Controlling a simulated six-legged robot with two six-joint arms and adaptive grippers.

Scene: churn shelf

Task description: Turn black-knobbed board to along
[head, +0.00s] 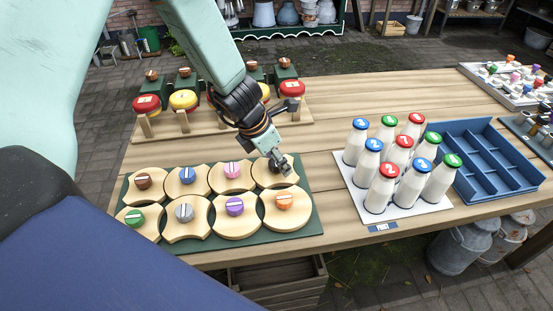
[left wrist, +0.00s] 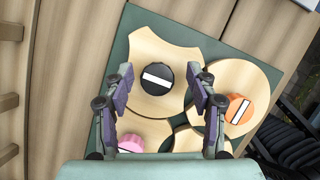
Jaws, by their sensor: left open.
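The black-knobbed board (left wrist: 184,49) is a pale wooden board with curved cut-in edges on a green mat (head: 313,222). Its black knob (left wrist: 157,77) carries a white bar, seen slightly tilted in the left wrist view. My left gripper (left wrist: 163,92) is open, with its fingers on either side of the black knob and apart from it in that view. In the head view my left gripper (head: 284,168) is over this board at the mat's back right and hides much of the knob. My right gripper is not in view.
Boards with orange (head: 284,201), purple (head: 235,206), pink (head: 232,170) and other coloured knobs stand close by on the mat. Milk bottles (head: 411,186) and a blue crate (head: 463,190) are to the right. Red and yellow round items (head: 183,99) stand behind.

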